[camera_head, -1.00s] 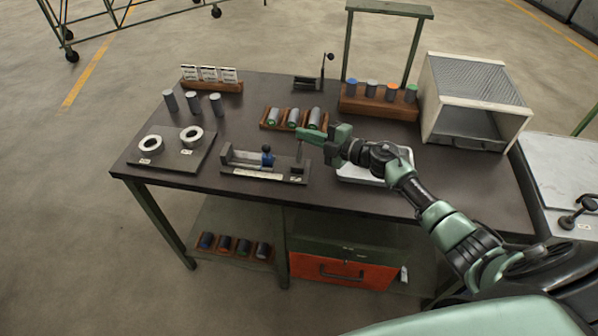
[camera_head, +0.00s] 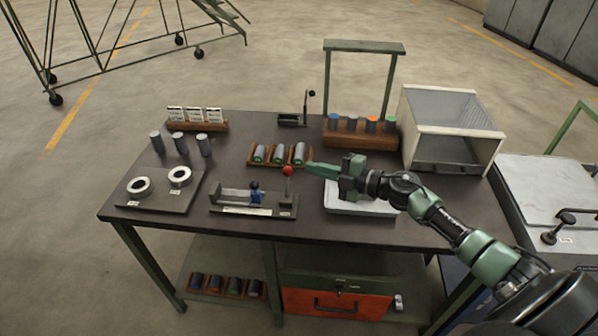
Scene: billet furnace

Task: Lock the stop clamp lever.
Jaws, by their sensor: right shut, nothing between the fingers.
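The stop fixture (camera_head: 228,208) lies at the front middle of the table. It has a rail, a blue-knobbed stop (camera_head: 254,193) and, at its right end, a lever with a red ball knob (camera_head: 288,170). The lever stands about upright. My right gripper (camera_head: 311,168) is shut and empty, pointing left, with its tip just to the right of the red knob in the picture. A small gap shows between them, though depth is hard to judge. My left gripper is not in view.
A rack of grey cylinders (camera_head: 280,162) sits behind the fixture. A white tray (camera_head: 345,208) lies under my right gripper. A plate with two rings (camera_head: 135,201) is at left. A bin (camera_head: 455,130) and a wooden block with coloured-top cylinders (camera_head: 345,138) stand at back right.

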